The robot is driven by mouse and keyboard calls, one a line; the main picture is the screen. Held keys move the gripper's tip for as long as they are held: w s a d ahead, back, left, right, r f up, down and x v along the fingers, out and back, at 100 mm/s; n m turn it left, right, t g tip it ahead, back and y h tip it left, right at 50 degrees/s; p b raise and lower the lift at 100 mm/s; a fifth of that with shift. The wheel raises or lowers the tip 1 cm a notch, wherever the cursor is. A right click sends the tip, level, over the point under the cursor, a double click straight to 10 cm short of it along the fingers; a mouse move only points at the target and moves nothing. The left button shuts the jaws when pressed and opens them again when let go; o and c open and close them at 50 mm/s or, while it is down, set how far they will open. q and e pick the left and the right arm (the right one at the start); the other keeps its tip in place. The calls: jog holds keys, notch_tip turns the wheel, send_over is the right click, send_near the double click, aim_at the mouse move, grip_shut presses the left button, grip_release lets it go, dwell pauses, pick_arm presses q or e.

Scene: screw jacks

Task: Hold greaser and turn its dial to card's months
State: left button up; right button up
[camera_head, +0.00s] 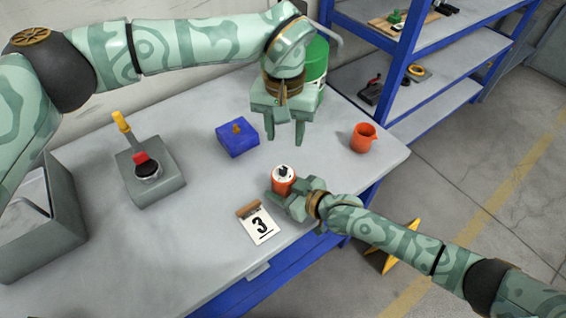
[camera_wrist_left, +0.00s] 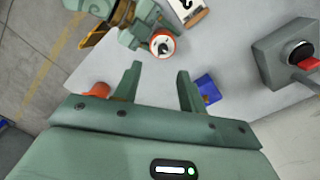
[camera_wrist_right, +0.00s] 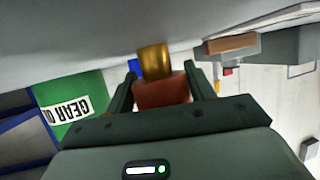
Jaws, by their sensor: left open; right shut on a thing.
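The greaser (camera_head: 284,181) is an orange cylinder with a white dial on top bearing a dark mark. It stands near the table's front edge, and its dial (camera_wrist_left: 162,43) faces the left wrist camera. My right gripper (camera_head: 296,194) is shut on its orange body (camera_wrist_right: 162,92); a brass end shows beyond the fingers in the right wrist view. My left gripper (camera_head: 285,135) is open and empty, fingers down, above and behind the greaser. The card (camera_head: 260,225) reads 3 and sits left of the greaser. The dial's setting is too small to read.
An orange cup (camera_head: 363,138) stands right. A green can (camera_head: 316,66) is behind my left gripper. A grey bin (camera_head: 70,215) is far left.

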aim_at(283, 169)
pick_arm(q)
jog(key=f, duration=1.2)
jog(key=shift+w+a, duration=0.2)
jog(key=shift+w, duration=0.2)
grip_shut()
